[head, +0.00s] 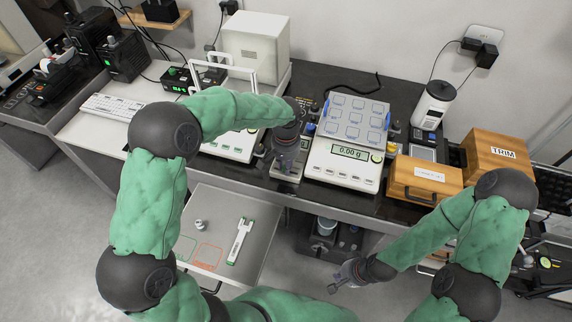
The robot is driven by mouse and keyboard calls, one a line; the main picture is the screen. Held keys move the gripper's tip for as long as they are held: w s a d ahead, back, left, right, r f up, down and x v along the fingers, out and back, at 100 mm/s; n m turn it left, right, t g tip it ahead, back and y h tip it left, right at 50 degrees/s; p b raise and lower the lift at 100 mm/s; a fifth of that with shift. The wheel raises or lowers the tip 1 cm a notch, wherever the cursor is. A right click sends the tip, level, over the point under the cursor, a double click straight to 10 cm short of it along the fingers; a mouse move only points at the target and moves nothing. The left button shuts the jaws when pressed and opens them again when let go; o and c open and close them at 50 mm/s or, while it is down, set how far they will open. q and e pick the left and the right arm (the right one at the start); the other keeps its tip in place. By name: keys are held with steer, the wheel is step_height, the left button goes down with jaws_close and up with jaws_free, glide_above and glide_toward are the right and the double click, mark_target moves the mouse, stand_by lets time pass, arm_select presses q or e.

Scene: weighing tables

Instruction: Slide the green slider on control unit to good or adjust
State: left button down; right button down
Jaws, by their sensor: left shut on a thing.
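The control unit (286,172) is a narrow light panel on the dark table, between the two scales. My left arm reaches across from the left, and my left gripper (285,163) points down over this unit. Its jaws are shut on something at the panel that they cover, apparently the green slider. The slider itself and its good and adjust marks are hidden or too small to read. My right gripper (337,286) hangs in front of the table, well away from the unit. Its fingers are too small to tell whether they are open.
Another scale (232,146) stands left. Wooden boxes, one marked TRIM (497,155), are at right. A lower shelf (217,208) holds a metal weight and a green-white tool.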

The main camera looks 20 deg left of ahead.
mark_target(296, 173)
arm_select(q)
steer(key=d, duration=0.3)
steer(key=shift+d+p, duration=0.25)
steer(key=shift+p, duration=0.15)
steer(key=c, duration=1.2)
jaws_free()
steer(key=shift+r, duration=0.1)
step_height(296, 173, up, 12)
steer(key=shift+s, duration=0.1)
